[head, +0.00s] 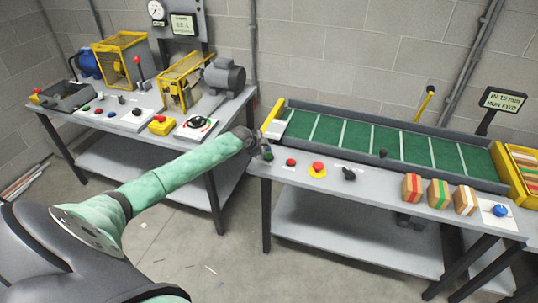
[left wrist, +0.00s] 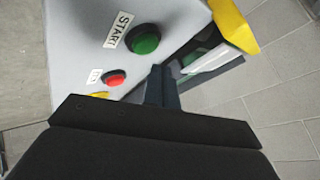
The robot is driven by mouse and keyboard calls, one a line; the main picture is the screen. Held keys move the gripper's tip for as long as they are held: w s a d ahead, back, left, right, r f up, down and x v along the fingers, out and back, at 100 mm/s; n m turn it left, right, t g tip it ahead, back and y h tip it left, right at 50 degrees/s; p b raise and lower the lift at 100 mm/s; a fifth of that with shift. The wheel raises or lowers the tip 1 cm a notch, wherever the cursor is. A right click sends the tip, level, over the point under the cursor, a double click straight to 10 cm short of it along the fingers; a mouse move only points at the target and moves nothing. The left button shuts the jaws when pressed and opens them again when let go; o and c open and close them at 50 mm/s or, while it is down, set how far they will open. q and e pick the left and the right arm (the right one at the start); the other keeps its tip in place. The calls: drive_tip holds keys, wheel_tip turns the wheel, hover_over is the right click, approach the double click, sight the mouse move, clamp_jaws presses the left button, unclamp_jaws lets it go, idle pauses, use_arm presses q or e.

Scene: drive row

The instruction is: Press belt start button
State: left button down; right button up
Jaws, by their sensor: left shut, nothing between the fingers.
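The green belt start button (left wrist: 144,39) is a round cap on the grey panel, with a START label (left wrist: 118,30) beside it in the left wrist view. In the head view the green button (head: 268,156) shows small at the left end of the belt table's front edge. My left gripper (head: 264,146) is shut and empty, close by the button. In the left wrist view its fingers (left wrist: 162,86) appear beside the button; I cannot tell the gap between them. My right gripper is not in view.
A red button (head: 291,162) and a red-on-yellow stop button (head: 317,169) stand in the same row, then a black knob (head: 348,174). The green belt (head: 375,140) lies behind. Three striped blocks (head: 438,194) stand farther right. A second bench (head: 125,120) is at the left.

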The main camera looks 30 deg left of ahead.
use_arm(q)
drive_tip(key=shift+r+p, duration=1.2)
drive_tip(key=shift+r, duration=1.15)
